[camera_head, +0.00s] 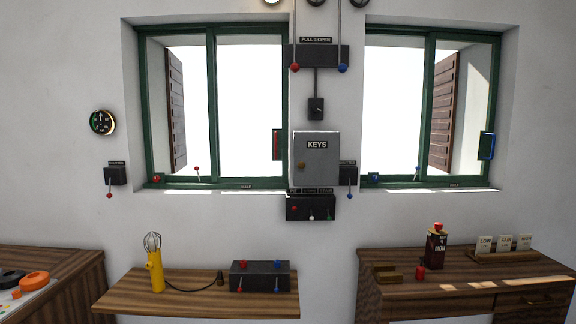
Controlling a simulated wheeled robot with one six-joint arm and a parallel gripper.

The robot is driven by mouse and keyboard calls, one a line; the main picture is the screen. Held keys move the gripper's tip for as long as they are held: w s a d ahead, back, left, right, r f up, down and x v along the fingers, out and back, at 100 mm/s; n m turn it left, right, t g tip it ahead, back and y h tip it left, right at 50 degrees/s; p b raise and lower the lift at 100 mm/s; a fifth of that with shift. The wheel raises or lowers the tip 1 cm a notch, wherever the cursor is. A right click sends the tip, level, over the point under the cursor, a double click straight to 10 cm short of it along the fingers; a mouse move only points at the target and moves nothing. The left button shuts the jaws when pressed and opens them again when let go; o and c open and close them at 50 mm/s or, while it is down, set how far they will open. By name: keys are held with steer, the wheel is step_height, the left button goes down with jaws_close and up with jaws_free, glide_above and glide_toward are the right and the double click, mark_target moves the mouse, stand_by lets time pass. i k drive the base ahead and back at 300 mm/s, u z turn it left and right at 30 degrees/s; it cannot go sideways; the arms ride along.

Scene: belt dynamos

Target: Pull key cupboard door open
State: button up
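The key cupboard (316,159) is a small grey box on the wall between the two windows, with a "KEYS" label on its door. The door looks shut. A small round knob (301,167) shows at the door's left side. My gripper is not in view.
A dark lever box (317,56) labelled "PULL = OPEN" hangs above the cupboard, and a switch box (311,208) sits just below it. A wooden shelf (130,296) holds a yellow lamp (155,270) and a black box (260,276). A desk (390,307) stands right.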

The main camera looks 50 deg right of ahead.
mark_target(316, 154)
steer(key=z, duration=0.35)
steer(key=i, duration=0.8)
steer(key=z, duration=0.65)
